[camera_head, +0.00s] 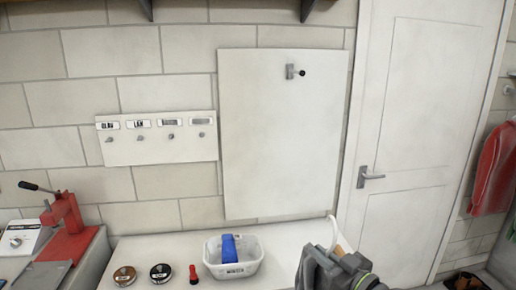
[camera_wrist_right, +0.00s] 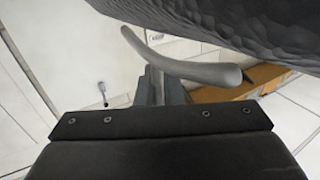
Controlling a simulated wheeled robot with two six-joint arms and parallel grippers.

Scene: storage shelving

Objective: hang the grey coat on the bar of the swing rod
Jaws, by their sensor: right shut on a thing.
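The swing rod (camera_head: 296,71) is a small grey bracket with a short rod and black knob, high on a white wall panel. My right gripper (camera_head: 335,262) is at the bottom of the head view, below and right of the rod and well apart from it. It is shut on a pale hanger (camera_head: 333,231), whose upper part sticks up above it. In the right wrist view the grey tube of the hanger (camera_wrist_right: 190,69) crosses at the fingertips (camera_wrist_right: 155,84).
A white counter (camera_head: 190,250) holds a white bin (camera_head: 233,268) with a blue item, two round tins (camera_head: 160,273) and a small red item. A labelled hook board (camera_head: 158,138) hangs left of the panel. A white door (camera_head: 425,140) and a red garment (camera_head: 494,170) are at right.

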